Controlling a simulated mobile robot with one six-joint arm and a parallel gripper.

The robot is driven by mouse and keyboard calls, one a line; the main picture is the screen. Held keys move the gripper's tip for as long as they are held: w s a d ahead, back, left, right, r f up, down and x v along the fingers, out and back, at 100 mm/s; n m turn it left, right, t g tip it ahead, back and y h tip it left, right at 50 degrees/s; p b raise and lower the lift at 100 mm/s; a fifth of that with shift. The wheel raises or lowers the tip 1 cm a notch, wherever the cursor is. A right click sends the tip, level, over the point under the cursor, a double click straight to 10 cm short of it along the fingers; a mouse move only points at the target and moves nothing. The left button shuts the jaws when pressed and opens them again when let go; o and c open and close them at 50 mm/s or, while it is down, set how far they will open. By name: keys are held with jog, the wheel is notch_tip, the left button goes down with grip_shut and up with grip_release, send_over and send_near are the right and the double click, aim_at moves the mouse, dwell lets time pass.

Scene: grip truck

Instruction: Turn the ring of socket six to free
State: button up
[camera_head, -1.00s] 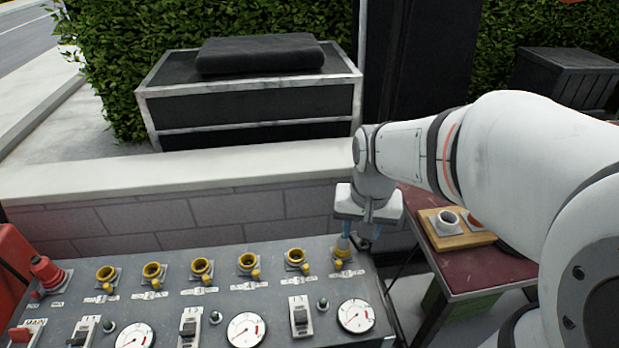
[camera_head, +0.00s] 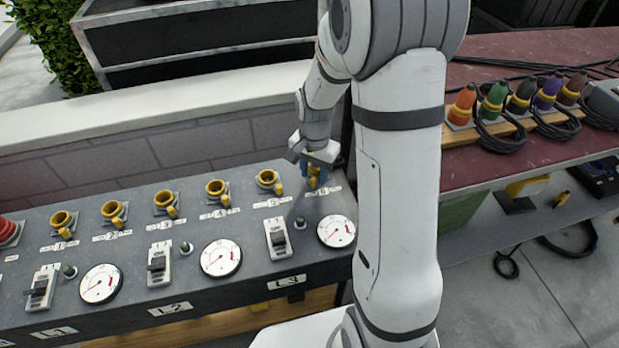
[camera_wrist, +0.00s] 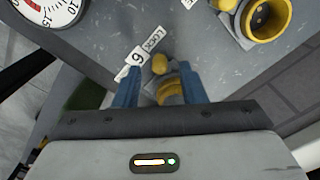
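Socket six (camera_head: 313,181) is the rightmost in the row on the grey panel, with a yellow ring and small yellow tab. My gripper (camera_head: 316,166) points down over it and hides most of it. In the wrist view the blue fingers of my gripper (camera_wrist: 161,78) stand apart, one on each side of the yellow ring (camera_wrist: 171,93). Grey panel shows between the left finger and the yellow; the right finger is very close to the ring. The gripper body hides part of the ring. The label "6" (camera_wrist: 138,58) lies just beyond the fingertips.
Socket five (camera_head: 269,180) is close on the left, with several like sockets further left. Switches and round gauges (camera_head: 336,231) line the panel's front. A low wall (camera_head: 200,95) runs behind. A red table (camera_head: 500,160) with coloured plugs and black cables stands right.

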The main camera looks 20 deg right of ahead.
jog(key=shift+f, duration=0.8)
jog(key=shift+c, duration=0.6)
